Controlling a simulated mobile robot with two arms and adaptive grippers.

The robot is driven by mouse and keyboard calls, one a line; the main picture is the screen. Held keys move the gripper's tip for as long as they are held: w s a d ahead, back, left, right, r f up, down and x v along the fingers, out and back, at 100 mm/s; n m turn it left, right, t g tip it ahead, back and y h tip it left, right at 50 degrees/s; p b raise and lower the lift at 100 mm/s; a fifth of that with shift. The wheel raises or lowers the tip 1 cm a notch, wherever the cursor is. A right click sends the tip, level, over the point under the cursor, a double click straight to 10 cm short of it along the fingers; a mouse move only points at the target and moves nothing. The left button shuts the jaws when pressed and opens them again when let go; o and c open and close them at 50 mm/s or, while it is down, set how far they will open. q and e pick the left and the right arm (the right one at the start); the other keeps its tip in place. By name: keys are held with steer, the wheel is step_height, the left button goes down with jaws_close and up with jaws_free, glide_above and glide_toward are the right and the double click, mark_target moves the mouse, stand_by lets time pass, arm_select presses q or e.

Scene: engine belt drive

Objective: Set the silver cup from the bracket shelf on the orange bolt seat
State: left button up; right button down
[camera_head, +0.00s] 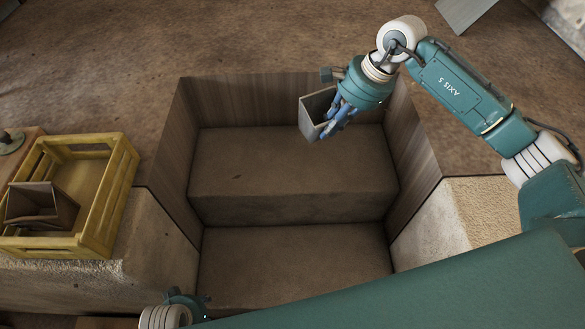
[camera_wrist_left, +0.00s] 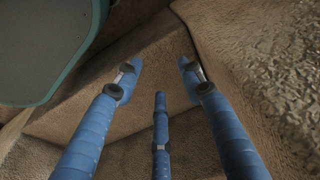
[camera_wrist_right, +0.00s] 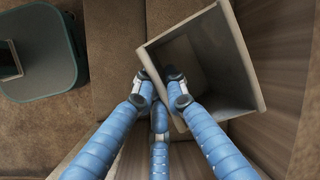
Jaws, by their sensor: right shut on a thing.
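A grey, square-sided, open-topped container (camera_head: 312,110) hangs above the back step of the brown recess; it may be the silver cup. My right gripper (camera_head: 335,118) is shut on one of its walls. In the right wrist view the container (camera_wrist_right: 242,62) is tilted, its mouth is visible, and the fingers (camera_wrist_right: 162,90) pinch its near edge. My left gripper (camera_wrist_left: 160,75) is open and empty beside rough brown surfaces. In the head view it is mostly cut off at the bottom edge. I cannot make out an orange bolt seat or a bracket shelf.
A yellow slatted crate (camera_head: 117,185) stands on the left ledge with a brown-grey open box (camera_head: 40,205) tilted inside. The recess has wood-grained side walls (camera_head: 172,150) and two bare steps, a back one (camera_head: 270,170) and a front one (camera_head: 290,255). A grey slab shows at top right.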

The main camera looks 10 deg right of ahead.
steer(key=w+f+m+b, duration=0.1)
steer(key=w+b, duration=0.1)
steer(key=w+d+f+m+t+b, duration=0.1)
steer(key=w+b, duration=0.1)
steer(key=w+f+m+b, duration=0.1)
steer(key=w+m+b, duration=0.1)
steer(key=shift+d+f+h, duration=0.15)
steer(key=shift+d+h, duration=0.05)
steer(key=shift+h, duration=0.2)
steer(key=shift+w+d+f+m+b, duration=0.1)
steer(key=shift+w+d+m+b, duration=0.05)
steer(key=shift+w+m+b, duration=0.3)
step_height(320, 180, down, 19)
steer(key=b, duration=0.3)
steer(key=shift+f, duration=0.35)
arm_select(q)
step_height(320, 180, up, 7)
steer(key=t, duration=0.1)
steer(key=shift+w+f, duration=0.1)
steer(key=shift+w, duration=0.2)
